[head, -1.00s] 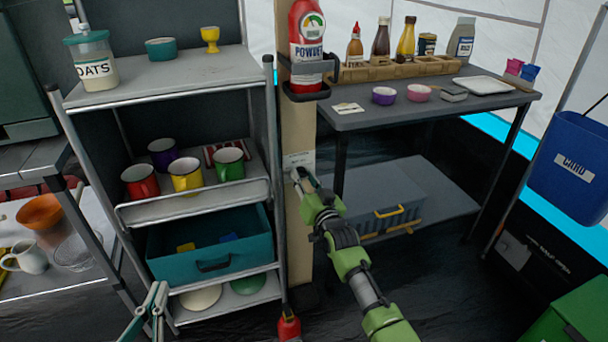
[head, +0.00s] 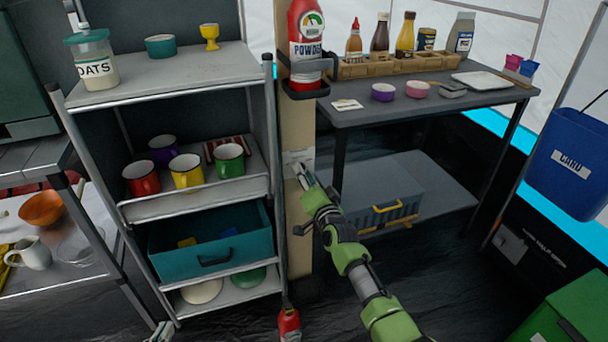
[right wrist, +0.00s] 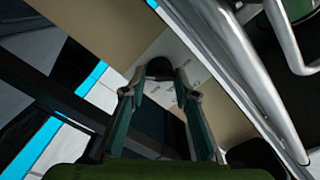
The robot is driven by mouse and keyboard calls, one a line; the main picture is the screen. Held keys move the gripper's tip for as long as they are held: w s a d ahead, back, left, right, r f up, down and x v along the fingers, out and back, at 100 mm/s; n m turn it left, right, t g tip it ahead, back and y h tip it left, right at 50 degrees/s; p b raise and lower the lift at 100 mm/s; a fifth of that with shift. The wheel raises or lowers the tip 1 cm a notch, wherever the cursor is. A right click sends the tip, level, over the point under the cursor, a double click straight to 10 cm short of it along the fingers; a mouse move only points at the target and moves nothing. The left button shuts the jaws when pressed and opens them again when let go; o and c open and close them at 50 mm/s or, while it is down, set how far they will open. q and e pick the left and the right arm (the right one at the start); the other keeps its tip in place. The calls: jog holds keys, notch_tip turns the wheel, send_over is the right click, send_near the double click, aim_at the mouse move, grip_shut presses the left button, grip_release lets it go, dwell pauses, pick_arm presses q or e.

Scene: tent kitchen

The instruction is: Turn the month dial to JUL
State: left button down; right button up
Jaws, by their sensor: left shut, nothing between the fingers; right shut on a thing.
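The month dial (right wrist: 160,68) is a dark knob on a white plate (right wrist: 190,62) fixed to the wooden post. Faint marks show on the plate, but I cannot read the months or the dial's setting. My right gripper (right wrist: 160,78) is shut on the dial, with one finger on each side of it. In the head view my right gripper (head: 302,172) is at the plate (head: 297,157) and hides the dial.
A steel shelf rack (head: 160,208) with mugs and a teal bin (head: 208,245) stands close left of the post. A red bottle (head: 306,50) sits in a holder above the plate. A grey table (head: 428,108) is on the right. A red extinguisher-like bottle (head: 289,322) stands at the post's foot.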

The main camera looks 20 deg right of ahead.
dwell(0.3)
jog(key=o, duration=1.1)
jog(key=shift+c, duration=0.2)
jog(key=shift+s, duration=0.15)
jog(key=s, duration=1.1)
jog(key=shift+s+d, duration=0.25)
jog(key=shift+s, duration=0.15)
